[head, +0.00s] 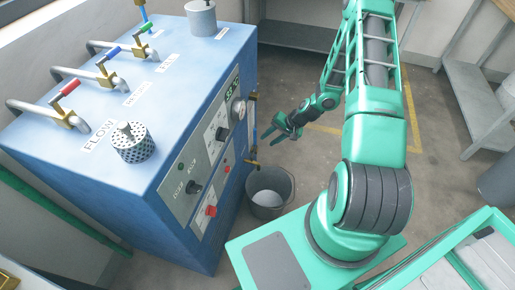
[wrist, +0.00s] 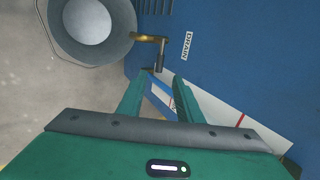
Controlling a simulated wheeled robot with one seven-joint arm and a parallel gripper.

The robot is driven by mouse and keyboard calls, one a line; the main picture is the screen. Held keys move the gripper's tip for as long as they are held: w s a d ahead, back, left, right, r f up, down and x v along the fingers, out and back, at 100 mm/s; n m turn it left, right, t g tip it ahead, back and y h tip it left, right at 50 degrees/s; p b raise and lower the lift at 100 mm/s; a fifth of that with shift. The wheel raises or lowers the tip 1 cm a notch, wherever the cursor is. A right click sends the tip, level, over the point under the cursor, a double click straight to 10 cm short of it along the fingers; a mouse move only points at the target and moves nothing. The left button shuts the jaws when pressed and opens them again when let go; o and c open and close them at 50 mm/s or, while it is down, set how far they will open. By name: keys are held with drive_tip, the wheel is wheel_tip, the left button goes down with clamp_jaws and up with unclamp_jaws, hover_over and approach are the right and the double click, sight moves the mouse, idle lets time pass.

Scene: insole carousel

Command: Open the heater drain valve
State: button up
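The heater (head: 180,120) is a large blue cabinet at the left of the head view. Its drain valve (wrist: 146,37) is a brass spout with a dark grey lever (wrist: 160,58), beside a white DRAIN label (wrist: 187,45) in the wrist view. Brass at the valve's place also shows low on the cabinet's side in the head view (head: 251,163). My gripper (wrist: 164,78) is open and empty, its green fingers apart. The lever's end appears just ahead of the gap between the fingertips; I cannot tell the depth between them. In the head view my gripper (head: 278,138) is beside the cabinet.
A grey bucket (wrist: 120,45) stands on the floor by the spout; it also shows in the head view (head: 286,205). A panel with knobs and red switches (head: 210,150) faces my side. Grey benches (head: 470,100) stand at the right. Open floor lies behind my gripper.

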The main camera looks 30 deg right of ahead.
sight(254, 153)
drive_tip(key=x, duration=1)
clamp_jaws()
